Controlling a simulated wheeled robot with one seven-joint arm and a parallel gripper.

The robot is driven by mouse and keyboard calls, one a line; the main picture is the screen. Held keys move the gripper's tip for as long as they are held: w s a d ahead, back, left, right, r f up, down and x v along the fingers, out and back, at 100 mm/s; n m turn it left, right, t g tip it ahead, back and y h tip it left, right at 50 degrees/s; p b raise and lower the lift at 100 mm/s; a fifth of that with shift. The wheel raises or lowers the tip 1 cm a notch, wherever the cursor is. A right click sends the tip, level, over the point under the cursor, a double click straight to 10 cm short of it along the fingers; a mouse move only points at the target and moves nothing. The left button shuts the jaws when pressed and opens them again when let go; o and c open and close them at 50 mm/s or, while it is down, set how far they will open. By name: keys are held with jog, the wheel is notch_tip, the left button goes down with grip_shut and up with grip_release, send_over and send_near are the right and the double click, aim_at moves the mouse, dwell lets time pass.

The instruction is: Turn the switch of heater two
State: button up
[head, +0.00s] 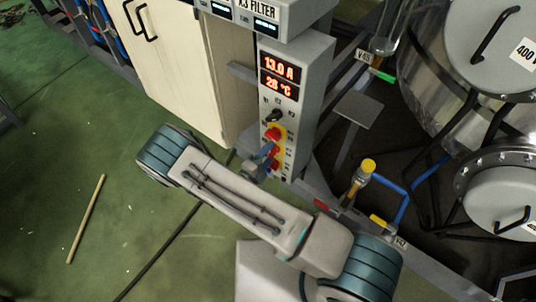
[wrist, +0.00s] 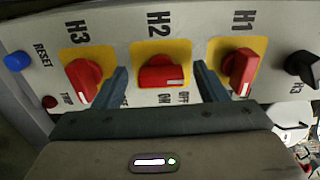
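The heater two switch is the red knob (wrist: 162,73) on a yellow plate under the label H2 in the wrist view. Its handle lies crosswise in that view, with a white mark toward the lower right. My gripper (wrist: 161,70) is open, with one finger on each side of this knob. I cannot tell whether either finger touches it. ON and OFF labels show just below the knob, partly covered. In the head view the control box (head: 306,75) stands upright, and my arm hides part of its switch column.
The H3 knob (wrist: 84,78) and H1 knob (wrist: 241,72) flank the fingers closely. A blue reset button (wrist: 17,62) and a black selector (wrist: 302,66) lie farther out. The box displays (head: 279,69) read 13.0 A and 28 °C. Metal vessels (head: 440,90) stand right.

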jog(key=v, duration=1.3)
jog(key=shift+s+a, duration=0.2)
jog(key=shift+s, duration=0.1)
